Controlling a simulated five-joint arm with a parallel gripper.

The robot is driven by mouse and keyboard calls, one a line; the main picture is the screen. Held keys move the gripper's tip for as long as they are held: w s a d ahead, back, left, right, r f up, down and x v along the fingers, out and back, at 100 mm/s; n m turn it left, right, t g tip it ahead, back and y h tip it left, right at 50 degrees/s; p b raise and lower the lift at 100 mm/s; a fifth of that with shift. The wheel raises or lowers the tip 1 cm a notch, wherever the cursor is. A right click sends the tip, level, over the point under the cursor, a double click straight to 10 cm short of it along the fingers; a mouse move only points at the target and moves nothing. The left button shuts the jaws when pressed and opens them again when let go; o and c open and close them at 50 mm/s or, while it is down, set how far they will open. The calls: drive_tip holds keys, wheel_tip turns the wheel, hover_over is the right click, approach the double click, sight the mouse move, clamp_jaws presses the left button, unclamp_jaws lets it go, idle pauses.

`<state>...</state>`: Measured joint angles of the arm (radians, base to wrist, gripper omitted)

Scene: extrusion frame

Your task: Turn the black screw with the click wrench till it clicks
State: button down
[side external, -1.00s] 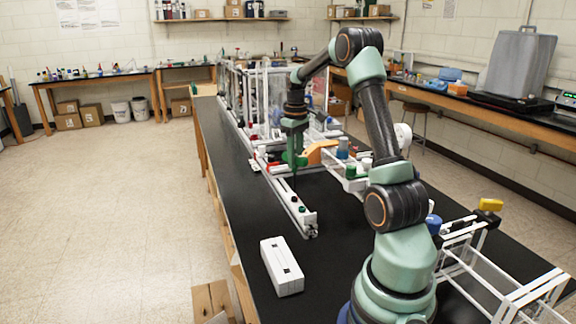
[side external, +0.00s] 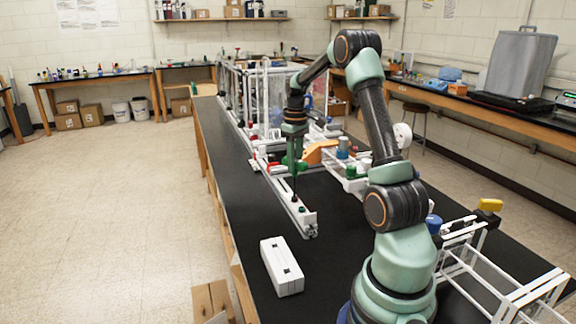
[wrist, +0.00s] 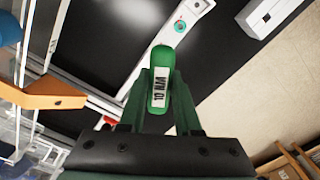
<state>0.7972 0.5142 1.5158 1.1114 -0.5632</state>
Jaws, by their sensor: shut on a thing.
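My gripper (side external: 293,146) is shut on the green click wrench (side external: 291,163), whose thin dark shaft points straight down over the white rail. In the wrist view the wrench handle (wrist: 160,72), with a white torque label, sits between the two green fingers of my gripper (wrist: 160,92). The shaft's lower end is at a dark spot on top of the white rail (side external: 279,190), near its front end. The black screw cannot be made out clearly under the tip, and I cannot tell whether the tip is seated on it. A small green part (side external: 301,210) sits on the rail just in front.
A white box (side external: 281,265) with black marks lies on the black table in front of the rail. An orange part (side external: 318,151) and several capped containers (side external: 350,166) stand to the right. A frame of bars (side external: 255,95) stands behind. The table left of the rail is clear.

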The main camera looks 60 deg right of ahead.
drive_tip(key=shift+f, duration=0.65)
idle(0.7)
drive_tip(key=shift+m, duration=0.8)
drive_tip(key=shift+m, duration=0.8)
drive_tip(key=shift+m, duration=0.7)
